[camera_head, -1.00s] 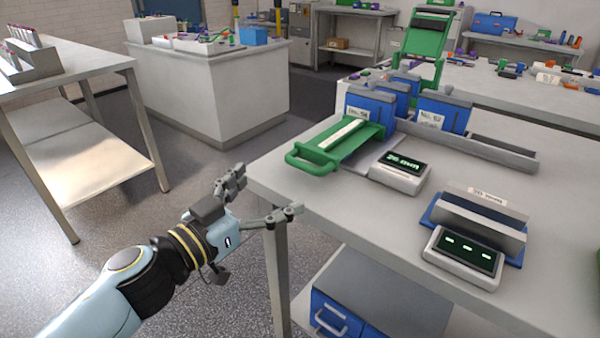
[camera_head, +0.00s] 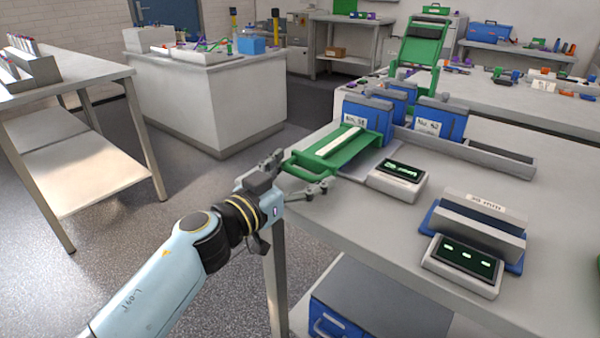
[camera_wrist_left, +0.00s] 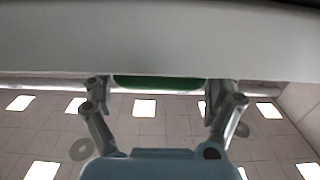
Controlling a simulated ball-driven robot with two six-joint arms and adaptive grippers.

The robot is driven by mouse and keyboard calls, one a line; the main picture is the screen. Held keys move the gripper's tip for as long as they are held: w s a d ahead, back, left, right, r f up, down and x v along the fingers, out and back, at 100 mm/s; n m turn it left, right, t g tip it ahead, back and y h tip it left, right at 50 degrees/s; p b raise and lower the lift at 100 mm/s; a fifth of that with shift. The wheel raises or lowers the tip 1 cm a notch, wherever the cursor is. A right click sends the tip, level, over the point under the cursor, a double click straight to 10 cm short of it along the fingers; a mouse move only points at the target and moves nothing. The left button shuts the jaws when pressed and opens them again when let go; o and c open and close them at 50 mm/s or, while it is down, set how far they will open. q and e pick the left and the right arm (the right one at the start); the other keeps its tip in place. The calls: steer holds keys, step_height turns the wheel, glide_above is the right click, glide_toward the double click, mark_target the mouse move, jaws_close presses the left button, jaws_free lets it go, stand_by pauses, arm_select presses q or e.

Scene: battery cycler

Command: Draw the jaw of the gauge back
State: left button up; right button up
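The gauge stands at the near left of the bench, with a green sliding jaw (camera_head: 352,148) whose looped handle (camera_head: 291,163) sticks out past the bench edge. Blue blocks (camera_head: 368,116) with white labels stand at the jaw's far end. A small display with green digits (camera_head: 402,172) sits beside it. My left gripper (camera_head: 298,176) is at the handle, its fingers spread on either side. In the left wrist view a green strip, probably the handle, (camera_wrist_left: 160,82) shows between the open fingers (camera_wrist_left: 163,95), with no contact visible. My right gripper is not in view.
A second gauge (camera_head: 478,228) with a blue base and a display showing dashes (camera_head: 466,257) stands at the right of the bench. A grey rail (camera_head: 470,150) runs behind. A blue drawer unit (camera_head: 340,322) is below the bench.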

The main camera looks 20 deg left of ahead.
arm_select(q)
steer(key=c, duration=1.2)
steer(key=p+v, duration=0.1)
steer(key=v, duration=0.2)
steer(key=shift+s, duration=0.15)
steer(key=shift+s+a+p, duration=0.15)
steer(key=shift+s+p, duration=0.15)
steer(key=shift+s, duration=0.05)
steer(key=shift+c, duration=0.2)
steer(key=o, duration=1.5)
steer(key=shift+o, duration=0.2)
steer(key=shift+s+a, duration=0.15)
steer(key=shift+s, duration=0.1)
steer(key=v, duration=1.1)
steer(key=shift+s, duration=0.25)
steer(key=shift+w+r, duration=0.1)
steer(key=shift+w, duration=0.05)
